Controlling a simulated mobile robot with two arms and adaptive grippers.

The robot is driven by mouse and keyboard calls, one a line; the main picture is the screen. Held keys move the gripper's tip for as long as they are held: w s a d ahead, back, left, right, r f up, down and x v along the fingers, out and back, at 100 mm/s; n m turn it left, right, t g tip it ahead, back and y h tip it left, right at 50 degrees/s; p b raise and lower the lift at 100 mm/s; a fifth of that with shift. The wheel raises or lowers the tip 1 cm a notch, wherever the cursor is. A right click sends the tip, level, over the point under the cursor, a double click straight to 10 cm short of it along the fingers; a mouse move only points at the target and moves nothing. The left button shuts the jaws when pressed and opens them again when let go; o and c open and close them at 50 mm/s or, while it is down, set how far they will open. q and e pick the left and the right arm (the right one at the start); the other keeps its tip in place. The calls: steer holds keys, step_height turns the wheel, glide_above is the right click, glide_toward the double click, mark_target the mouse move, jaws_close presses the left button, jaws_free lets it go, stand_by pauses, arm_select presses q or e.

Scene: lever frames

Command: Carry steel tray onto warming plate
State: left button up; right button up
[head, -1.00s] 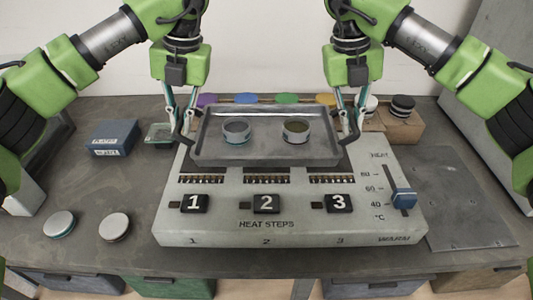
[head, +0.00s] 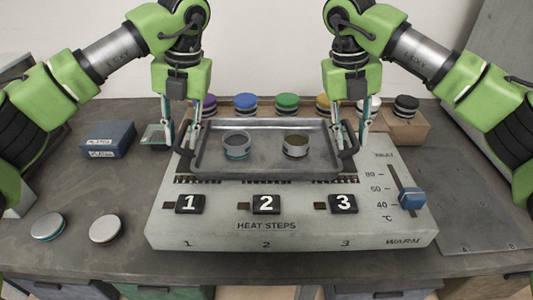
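The steel tray (head: 266,164) sits low over the back part of the grey heating unit (head: 160,225) labelled HEAT STEPS and WARM, and looks level and resting on it. Two small round dishes stand on the tray, a left one (head: 236,150) and a right one (head: 296,151). My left gripper (head: 183,145) is at the tray's left handle, its fingers spread around it. My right gripper (head: 351,145) is at the right handle (head: 351,138), its fingers also spread. The plate surface under the tray is hidden.
Colored jars, including a blue one (head: 245,103) and a green one (head: 287,103), stand behind the tray. A blue box (head: 108,139) is at left. Two round lids (head: 47,227) (head: 106,229) lie front left. A blue slider (head: 411,198) is at the unit's right.

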arm_select(q)
steer(key=shift+r, duration=0.15)
steer(key=v, duration=1.1)
steer(key=shift+r, duration=0.35)
arm_select(e)
steer(key=v, duration=1.2)
